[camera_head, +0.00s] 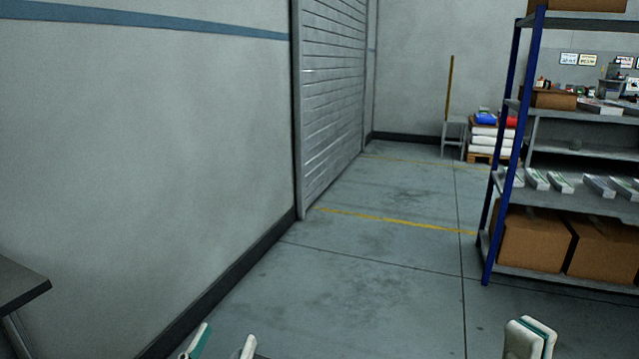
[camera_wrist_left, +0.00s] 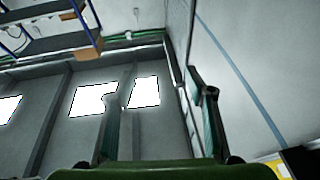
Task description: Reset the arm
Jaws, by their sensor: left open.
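My left gripper (camera_head: 222,344) shows at the bottom edge of the head view, left of the middle, with its two fingertips apart and nothing between them. In the left wrist view the left gripper (camera_wrist_left: 158,112) is open and empty, its dark fingers spread wide. My right gripper (camera_head: 530,339) shows at the bottom right of the head view. Its fingertips overlap in this view, so its opening cannot be told. The rest of both arms is mostly out of the head view.
A shelf rack with blue posts (camera_head: 499,150) stands at the right, holding white boxes and cardboard boxes (camera_head: 533,240). A wall (camera_head: 140,150) and a shutter door (camera_head: 333,100) run along the left. A dark table corner (camera_head: 22,280) juts in at lower left. The floor (camera_head: 370,270) between is clear.

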